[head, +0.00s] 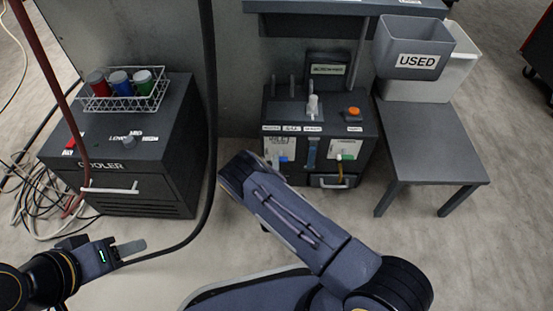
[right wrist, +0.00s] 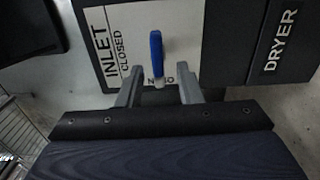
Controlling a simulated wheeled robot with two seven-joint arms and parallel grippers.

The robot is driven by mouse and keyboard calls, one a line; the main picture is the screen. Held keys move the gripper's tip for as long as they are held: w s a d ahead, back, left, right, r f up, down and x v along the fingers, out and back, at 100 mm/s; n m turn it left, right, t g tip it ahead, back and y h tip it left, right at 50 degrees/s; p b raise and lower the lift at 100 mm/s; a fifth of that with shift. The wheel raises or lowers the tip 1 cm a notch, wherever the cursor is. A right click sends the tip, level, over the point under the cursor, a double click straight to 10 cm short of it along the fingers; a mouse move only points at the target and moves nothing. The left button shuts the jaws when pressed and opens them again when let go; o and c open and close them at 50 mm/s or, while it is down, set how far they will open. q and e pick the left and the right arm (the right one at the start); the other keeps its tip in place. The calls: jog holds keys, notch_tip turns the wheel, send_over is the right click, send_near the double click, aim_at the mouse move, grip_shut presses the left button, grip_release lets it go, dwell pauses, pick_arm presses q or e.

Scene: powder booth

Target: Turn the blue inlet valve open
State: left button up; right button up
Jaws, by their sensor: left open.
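The blue inlet valve handle (right wrist: 156,52) stands out from a white plate (right wrist: 140,18) lettered INLET and CLOSED in the right wrist view. A second label by its lower end is partly covered. My right gripper (right wrist: 159,92) is open, with one finger either side of the handle's lower end; I cannot tell whether they touch it. In the head view the handle (head: 283,159) shows small on the left of the dryer's front, and my right arm reaches toward it, its fingers hidden. My left gripper (head: 128,252) is open and empty at lower left.
The dark dryer (head: 369,130) has an orange button and a second plate with a green handle (head: 346,157). The cooler (head: 185,130) with a wire basket stands left, a hanging black hose (head: 210,90) between. A grey table (head: 430,150) with a USED bin stands right.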

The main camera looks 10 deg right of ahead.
jog(key=p+v, duration=0.1)
jog(key=v, duration=0.4)
jog(key=shift+s, duration=0.15)
dwell(0.3)
